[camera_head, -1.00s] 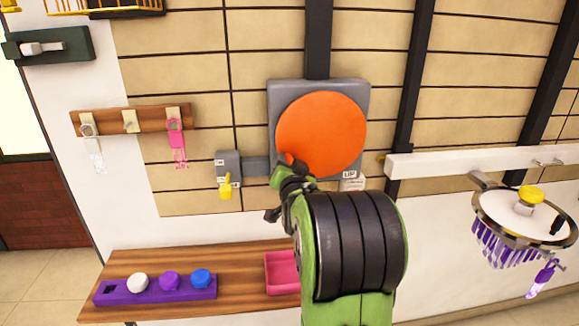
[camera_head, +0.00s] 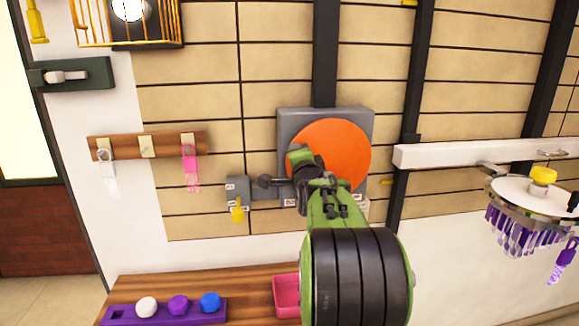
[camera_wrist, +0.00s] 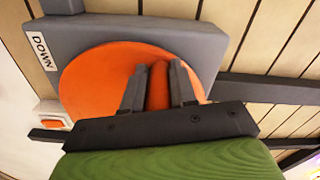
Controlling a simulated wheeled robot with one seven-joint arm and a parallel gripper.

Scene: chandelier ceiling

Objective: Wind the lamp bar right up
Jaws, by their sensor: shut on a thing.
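The lamp bar is the long white bar (camera_head: 470,154) at the right, level and across the dark posts. A lamp (camera_head: 535,190) with purple pendants hangs by it. The orange crank disc (camera_head: 345,148) sits on a grey wall plate (camera_head: 290,122). My gripper (camera_head: 299,157) is at the disc's left side in the head view. In the wrist view my gripper (camera_wrist: 160,86) is shut on the disc's orange handle (camera_wrist: 158,84). The handle is hidden in the head view.
A small yellow tab (camera_head: 386,182) is below the bar's left end; another (camera_head: 409,3) is near the top. A grey box (camera_head: 236,190) with a yellow lever (camera_head: 237,214) is left of the disc. A pink tray (camera_head: 286,296) is on the wooden shelf (camera_head: 220,262) below.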

